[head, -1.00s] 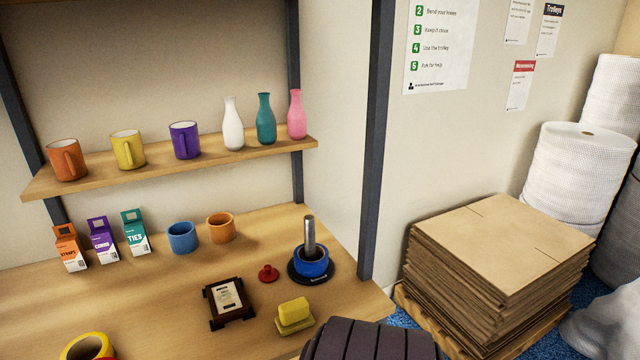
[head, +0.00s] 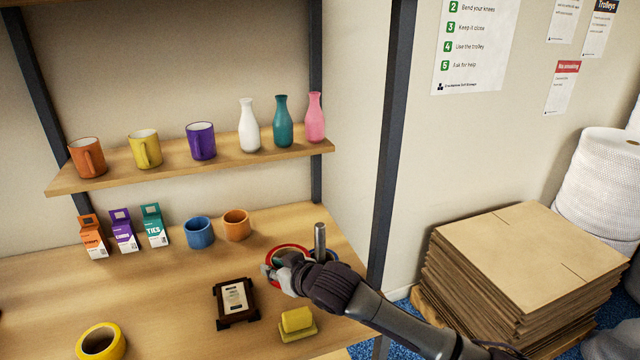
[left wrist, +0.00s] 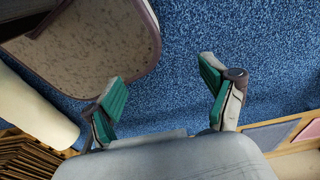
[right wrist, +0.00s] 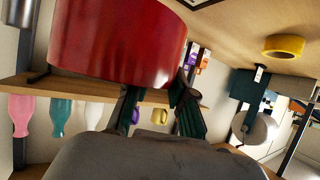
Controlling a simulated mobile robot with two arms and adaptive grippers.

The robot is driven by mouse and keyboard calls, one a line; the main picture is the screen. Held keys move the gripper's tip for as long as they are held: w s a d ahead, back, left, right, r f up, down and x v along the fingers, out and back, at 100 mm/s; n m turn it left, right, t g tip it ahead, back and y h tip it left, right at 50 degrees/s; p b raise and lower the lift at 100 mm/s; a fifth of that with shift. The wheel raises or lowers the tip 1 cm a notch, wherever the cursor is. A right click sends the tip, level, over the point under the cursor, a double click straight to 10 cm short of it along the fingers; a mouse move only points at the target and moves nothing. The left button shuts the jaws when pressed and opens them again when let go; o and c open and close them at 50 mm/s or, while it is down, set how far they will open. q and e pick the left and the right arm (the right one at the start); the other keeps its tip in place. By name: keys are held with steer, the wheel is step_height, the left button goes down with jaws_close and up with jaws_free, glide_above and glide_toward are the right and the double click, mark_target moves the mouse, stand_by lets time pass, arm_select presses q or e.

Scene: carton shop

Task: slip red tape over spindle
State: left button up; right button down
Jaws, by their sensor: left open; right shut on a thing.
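My right gripper (head: 275,266) is shut on the red tape (head: 289,249), held by its wall. The tape fills the top of the right wrist view (right wrist: 120,38). The grey metal spindle (head: 319,238) stands upright just right of the tape in the head view. It also shows at the upper left of the right wrist view (right wrist: 18,14). The tape appears beside the spindle, not around it. The spindle's base and the blue roll on it are mostly hidden by my arm. My left gripper (left wrist: 162,82) is open and empty above blue carpet, seen only in the left wrist view.
A yellow tape roll (head: 101,342), a framed card (head: 235,302) and a yellow block on a dish (head: 297,322) lie on the table. Cups and small boxes stand behind. A shelf (head: 190,165) with mugs and bottles is above. Stacked cardboard (head: 520,265) stands right.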

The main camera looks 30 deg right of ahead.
arm_select(q)
step_height(320, 180, up, 4)
steer(key=s+a+p, duration=0.1)
steer(key=p, duration=0.2)
arm_select(e)
steer(key=w+d+r+m+h, duration=0.1)
steer(key=w+d+r, duration=0.35)
steer(key=d, duration=0.25)
steer(key=w+d+r+h, duration=0.1)
steer(key=w+d+r, duration=0.35)
steer(key=d, duration=0.35)
steer(key=f+b, duration=0.3)
steer(key=f, duration=0.1)
steer(key=f+b, duration=0.3)
steer(key=f, duration=0.2)
steer(key=f+b, duration=0.3)
steer(key=f, duration=0.2)
steer(key=shift+w+a+f, duration=0.1)
steer(key=shift+a+f, duration=0.05)
steer(key=shift+a, duration=0.15)
arm_select(q)
step_height(320, 180, down, 11)
steer(key=b, duration=0.2)
arm_select(e)
steer(key=shift+f, duration=2.05)
arm_select(q)
steer(key=shift+w, duration=0.15)
